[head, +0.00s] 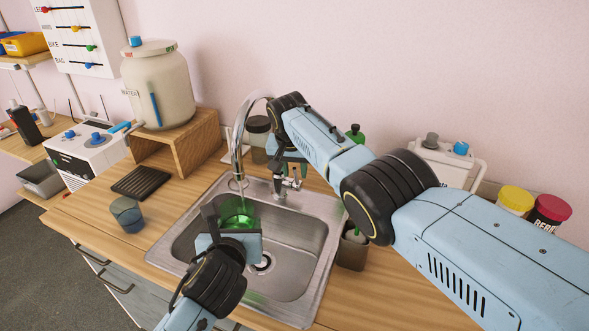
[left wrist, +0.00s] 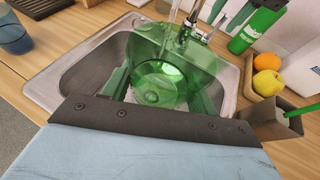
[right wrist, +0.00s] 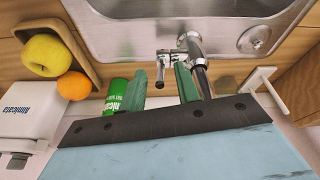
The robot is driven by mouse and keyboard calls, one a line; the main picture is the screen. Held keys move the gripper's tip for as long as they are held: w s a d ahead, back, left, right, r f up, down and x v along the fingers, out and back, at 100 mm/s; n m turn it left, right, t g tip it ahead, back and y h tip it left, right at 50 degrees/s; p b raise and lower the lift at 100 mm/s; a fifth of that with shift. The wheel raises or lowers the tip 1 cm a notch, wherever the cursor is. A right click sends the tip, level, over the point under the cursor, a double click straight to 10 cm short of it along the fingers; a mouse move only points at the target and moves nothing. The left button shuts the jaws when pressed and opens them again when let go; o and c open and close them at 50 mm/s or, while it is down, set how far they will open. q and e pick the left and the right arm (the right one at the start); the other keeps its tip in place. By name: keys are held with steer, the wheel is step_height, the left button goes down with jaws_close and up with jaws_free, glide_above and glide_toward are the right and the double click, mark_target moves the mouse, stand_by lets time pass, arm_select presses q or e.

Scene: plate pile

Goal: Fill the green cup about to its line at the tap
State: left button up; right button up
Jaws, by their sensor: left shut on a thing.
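The translucent green cup (head: 238,212) is held upright over the sink by my left gripper (head: 232,232), which is shut on it. In the left wrist view the cup (left wrist: 172,62) stands open-topped between the fingers, with a bright disc inside; I cannot tell bottom from water surface. The steel tap (head: 238,150) arches over the cup, and a thin clear streak shows below its spout. My right gripper (head: 288,166) is just above the tap's lever. In the right wrist view the lever (right wrist: 161,66) lies between its parted fingers. The cup's line is not clear.
The sink (head: 290,282) is below the cup. A blue cup (head: 127,214) and a dark rack (head: 140,182) are on the counter at left. A green bottle (left wrist: 260,25) and a fruit box (left wrist: 254,89) are behind and right of the sink.

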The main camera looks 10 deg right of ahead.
steer(key=shift+r, duration=0.1)
steer(key=v, duration=1.2)
